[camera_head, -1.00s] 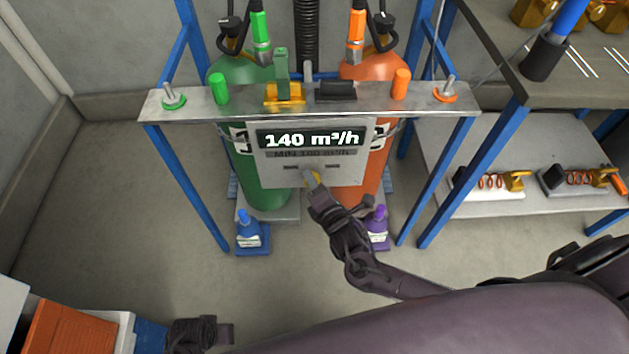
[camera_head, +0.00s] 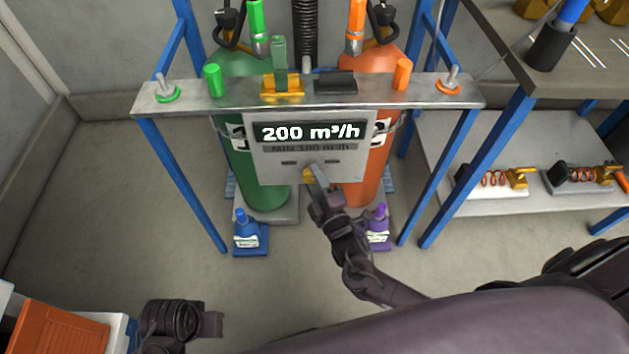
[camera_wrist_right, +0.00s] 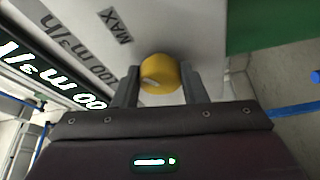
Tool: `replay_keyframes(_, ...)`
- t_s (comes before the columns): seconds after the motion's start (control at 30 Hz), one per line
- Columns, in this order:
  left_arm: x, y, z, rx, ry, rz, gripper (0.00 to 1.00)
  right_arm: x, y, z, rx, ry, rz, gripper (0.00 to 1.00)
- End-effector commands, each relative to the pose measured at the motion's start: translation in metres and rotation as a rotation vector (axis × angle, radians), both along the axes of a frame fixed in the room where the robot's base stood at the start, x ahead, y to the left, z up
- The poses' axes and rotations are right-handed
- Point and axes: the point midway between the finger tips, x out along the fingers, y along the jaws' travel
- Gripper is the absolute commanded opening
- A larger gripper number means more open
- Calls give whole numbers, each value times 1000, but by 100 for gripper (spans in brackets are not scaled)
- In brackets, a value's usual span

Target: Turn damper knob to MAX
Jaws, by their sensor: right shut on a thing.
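The damper knob (camera_wrist_right: 160,74) is yellow with a pale mark and sits on the grey panel (camera_head: 262,168) below the display. In the head view the knob (camera_head: 309,176) is partly hidden by my right gripper (camera_head: 316,180). In the right wrist view my right gripper (camera_wrist_right: 160,86) has one finger on each side of the knob and is shut on it. The display (camera_head: 311,132) reads 200 m³/h. A MAX label (camera_wrist_right: 115,25) shows near the knob in the wrist view. My left gripper (camera_head: 212,324) is at the bottom left, its fingers not clear.
Green (camera_head: 262,185) and orange (camera_head: 360,180) cylinders stand behind the panel in a blue frame. A metal shelf (camera_head: 215,98) with valves runs above it.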

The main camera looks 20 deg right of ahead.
Motion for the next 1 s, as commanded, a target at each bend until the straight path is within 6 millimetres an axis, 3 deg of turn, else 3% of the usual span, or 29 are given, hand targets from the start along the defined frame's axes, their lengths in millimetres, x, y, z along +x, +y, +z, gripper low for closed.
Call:
replay_keyframes(0.57, -1, 0, 6, 1, 2, -2, 36, 0, 0, -1, 28, -7, -1, 16)
replay_keyframes(0.6, -1, 0, 6, 1, 2, -2, 36, 0, 0, -1, 28, -7, -1, 44)
replay_keyframes(0.7, -1, 0, 6, 1, 2, -2, 36, 0, 0, 0, 28, -7, -1, 57)
replay_keyframes(1.0, -1, 0, 6, 0, 1, -2, 36, -1, 0, 0, 27, -7, 0, 60)
